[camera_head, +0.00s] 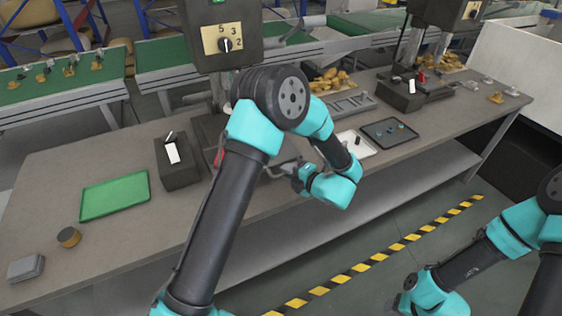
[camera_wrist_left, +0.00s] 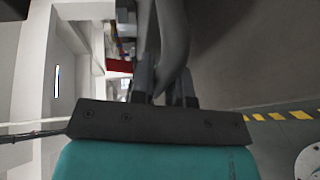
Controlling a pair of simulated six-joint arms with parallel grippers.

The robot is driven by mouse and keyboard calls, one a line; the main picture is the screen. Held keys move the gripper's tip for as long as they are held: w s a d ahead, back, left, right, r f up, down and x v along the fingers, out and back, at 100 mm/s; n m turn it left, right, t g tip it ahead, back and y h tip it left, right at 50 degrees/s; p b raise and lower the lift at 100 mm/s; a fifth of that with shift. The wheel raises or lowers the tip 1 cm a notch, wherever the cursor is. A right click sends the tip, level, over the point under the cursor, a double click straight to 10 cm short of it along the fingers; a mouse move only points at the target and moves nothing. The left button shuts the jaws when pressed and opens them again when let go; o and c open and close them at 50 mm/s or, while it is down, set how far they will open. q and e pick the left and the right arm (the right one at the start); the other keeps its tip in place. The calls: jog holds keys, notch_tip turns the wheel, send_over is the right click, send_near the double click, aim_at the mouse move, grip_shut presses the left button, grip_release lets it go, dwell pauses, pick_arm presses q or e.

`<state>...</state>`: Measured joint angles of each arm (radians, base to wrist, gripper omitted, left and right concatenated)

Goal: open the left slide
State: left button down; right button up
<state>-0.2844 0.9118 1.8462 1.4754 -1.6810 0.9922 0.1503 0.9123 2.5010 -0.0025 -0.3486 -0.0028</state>
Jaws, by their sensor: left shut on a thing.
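The left station has a dark upright housing (camera_head: 228,38) with a dial numbered 5, 3 and 2. The slide itself is mostly hidden behind my left arm; a grey curved handle (camera_head: 272,172) shows low at the table's front edge. My left gripper (camera_head: 290,168) is shut on this handle. In the left wrist view the grey handle (camera_wrist_left: 174,50) runs between the fingers of the left gripper (camera_wrist_left: 165,88). My right arm is low at the right; its gripper end (camera_head: 402,299) is small and unclear by the lower edge.
A dark tray (camera_head: 390,131) lies to the right. The floor in front, with striped tape (camera_head: 375,258), is clear.

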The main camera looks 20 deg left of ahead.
pick_arm(q)
jog(key=shift+s+d, duration=0.55)
jog(key=shift+d, duration=0.05)
jog(key=c, duration=1.1)
grip_release()
jog(key=v, duration=1.7)
jog(key=shift+d, duration=0.2)
jog(key=shift+r, duration=0.1)
